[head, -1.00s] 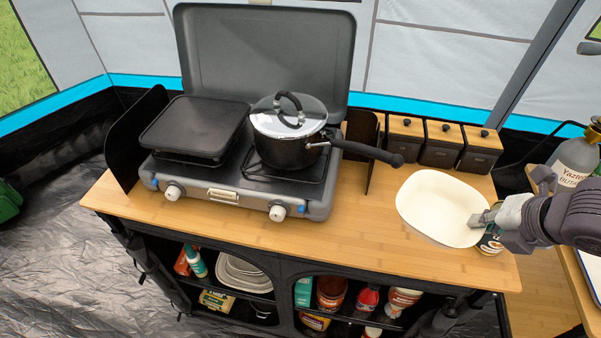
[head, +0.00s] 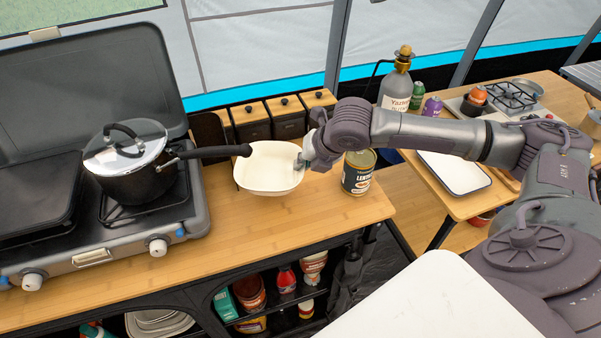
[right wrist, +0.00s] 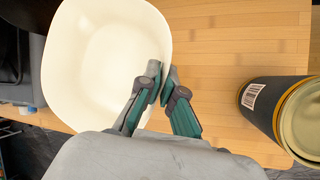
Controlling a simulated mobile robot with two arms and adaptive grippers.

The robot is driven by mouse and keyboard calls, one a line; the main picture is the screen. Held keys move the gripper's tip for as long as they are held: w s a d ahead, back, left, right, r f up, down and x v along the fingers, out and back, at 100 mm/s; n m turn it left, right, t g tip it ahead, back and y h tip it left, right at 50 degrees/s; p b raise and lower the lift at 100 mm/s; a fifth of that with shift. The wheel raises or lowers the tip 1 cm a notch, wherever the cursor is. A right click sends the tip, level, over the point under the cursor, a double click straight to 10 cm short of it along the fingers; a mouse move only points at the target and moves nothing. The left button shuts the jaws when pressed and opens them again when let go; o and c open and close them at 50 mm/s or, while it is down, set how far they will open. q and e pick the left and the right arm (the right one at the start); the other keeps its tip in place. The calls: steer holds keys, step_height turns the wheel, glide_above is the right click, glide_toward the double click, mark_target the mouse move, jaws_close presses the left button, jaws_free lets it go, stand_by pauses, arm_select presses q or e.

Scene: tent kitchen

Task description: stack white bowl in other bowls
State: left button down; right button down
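The white bowl (head: 268,172) is at the right part of the wooden counter, near the end of the pot handle. It also fills the upper left of the right wrist view (right wrist: 95,65). My right gripper (head: 304,161) is at the bowl's right rim. In the right wrist view its fingers (right wrist: 162,78) are closed together on the rim, one inside and one outside. I cannot tell for sure whether the bowl is clear of the counter. A stack of pale dishes (head: 158,323) is partly visible on the shelf below, cut off by the frame. My left gripper is not in view.
A can (head: 358,174) stands right of the gripper. Lidded canisters (head: 288,121) line the counter's back. A lidded pot (head: 130,170) sits on the stove (head: 190,215), its handle reaching toward the bowl. A white tray (head: 454,172) lies on the right table.

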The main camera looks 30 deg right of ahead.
steer(key=shift+w+a+f, duration=0.1)
steer(key=shift+w+f, duration=0.2)
steer(key=shift+f, duration=1.9)
steer(key=c, duration=1.3)
jaws_free()
